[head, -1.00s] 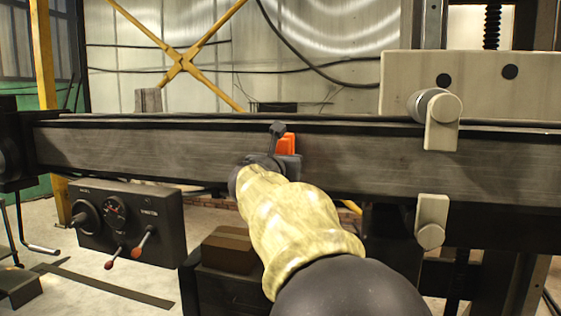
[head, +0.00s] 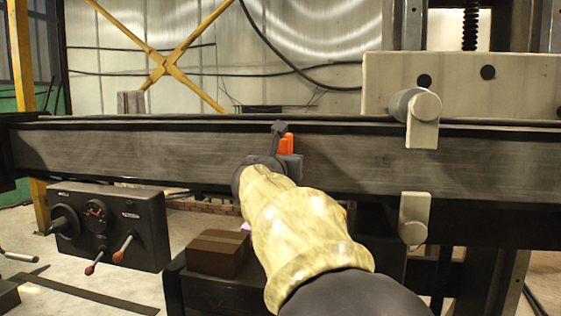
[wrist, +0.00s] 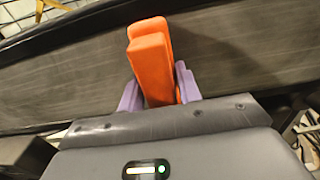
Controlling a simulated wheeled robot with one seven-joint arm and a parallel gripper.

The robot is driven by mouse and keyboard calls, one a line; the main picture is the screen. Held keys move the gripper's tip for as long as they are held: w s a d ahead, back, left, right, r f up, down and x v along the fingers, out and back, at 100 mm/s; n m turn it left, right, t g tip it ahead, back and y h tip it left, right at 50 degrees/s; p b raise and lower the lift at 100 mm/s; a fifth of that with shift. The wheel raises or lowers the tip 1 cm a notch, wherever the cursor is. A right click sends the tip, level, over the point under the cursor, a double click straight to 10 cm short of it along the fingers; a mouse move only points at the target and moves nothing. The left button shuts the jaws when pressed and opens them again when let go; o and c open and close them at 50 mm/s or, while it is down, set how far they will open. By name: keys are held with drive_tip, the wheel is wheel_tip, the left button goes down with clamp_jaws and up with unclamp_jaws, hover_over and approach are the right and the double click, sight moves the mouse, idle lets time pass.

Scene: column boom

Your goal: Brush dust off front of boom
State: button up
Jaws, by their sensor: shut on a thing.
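The boom (head: 400,172) is a long dark grey horizontal beam across the head view, with a dusty-looking front face. It also fills the background of the wrist view (wrist: 240,60). My gripper (head: 284,150) is in front of the boom, near the middle of the picture. It is shut on an orange brush (wrist: 152,60), held between two purple-grey fingertips in the wrist view. The orange part also shows in the head view (head: 287,145). The brush's bristles are hidden, so I cannot tell whether it touches the face.
Cream roller brackets (head: 422,130) clasp the boom at right, below a cream plate (head: 475,85). A dark control box (head: 110,228) with levers hangs at lower left. A brown box (head: 218,253) sits beneath my arm. Open floor lies at lower left.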

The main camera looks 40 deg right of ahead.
drive_tip(key=shift+s+d+b, duration=0.2)
drive_tip(key=shift+s+d, duration=0.35)
drive_tip(key=shift+s, duration=0.2)
drive_tip(key=shift+s+d+b, duration=0.2)
drive_tip(key=shift+s+d, duration=0.35)
drive_tip(key=shift+s, duration=0.15)
drive_tip(key=shift+v, duration=3)
drive_tip(key=shift+a, duration=0.15)
drive_tip(key=v, duration=0.2)
drive_tip(key=shift+s+a, duration=0.25)
drive_tip(key=shift+a, duration=0.05)
